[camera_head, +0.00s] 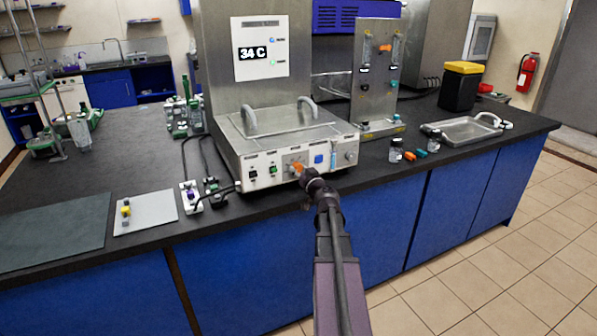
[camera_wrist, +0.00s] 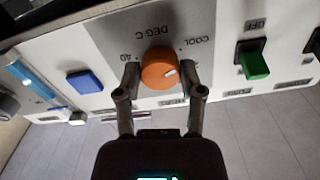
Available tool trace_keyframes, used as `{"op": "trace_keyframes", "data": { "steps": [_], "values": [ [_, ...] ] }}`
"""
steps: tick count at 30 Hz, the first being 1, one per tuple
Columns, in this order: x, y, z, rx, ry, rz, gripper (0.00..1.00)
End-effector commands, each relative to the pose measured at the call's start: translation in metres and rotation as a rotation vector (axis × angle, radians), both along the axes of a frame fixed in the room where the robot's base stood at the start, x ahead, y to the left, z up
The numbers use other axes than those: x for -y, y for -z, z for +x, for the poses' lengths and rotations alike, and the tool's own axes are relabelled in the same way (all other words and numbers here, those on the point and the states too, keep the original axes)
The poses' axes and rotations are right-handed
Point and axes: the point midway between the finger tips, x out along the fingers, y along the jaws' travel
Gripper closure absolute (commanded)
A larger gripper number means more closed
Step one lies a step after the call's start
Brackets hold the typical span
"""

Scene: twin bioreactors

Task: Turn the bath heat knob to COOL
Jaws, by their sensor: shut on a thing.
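The bath heat knob (camera_wrist: 157,70) is orange and round, on the front panel of the metal water bath (camera_head: 262,150). In the head view the knob (camera_head: 297,166) shows just beyond my gripper (camera_head: 304,174). In the wrist view the panel appears upside down, and my gripper (camera_wrist: 160,78) is shut on the knob, one finger on each side. A white pointer mark on the knob lies toward the picture's right. The COOL label (camera_wrist: 200,46) is up and right of the knob. A 40 label (camera_wrist: 126,56) is on its left. The bath's display (camera_head: 252,53) reads 34 C.
A green switch (camera_wrist: 255,66) and a blue square button (camera_wrist: 85,80) flank the knob on the panel. Lids with grey handles (camera_head: 307,107) top the bath. Cables lie at the left.

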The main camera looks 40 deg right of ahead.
Motion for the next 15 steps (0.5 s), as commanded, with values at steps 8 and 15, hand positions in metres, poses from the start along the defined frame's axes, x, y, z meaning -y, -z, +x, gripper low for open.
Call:
{"op": "trace_keyframes", "data": {
  "steps": [8, 15],
  "values": [
    [0.0003, -0.0001, 0.0008, 0.0, 0.0, -0.002, 0.97],
    [0.0, 0.0, 0.0006, 0.0, 0.0, -0.001, 0.15]
  ]
}}
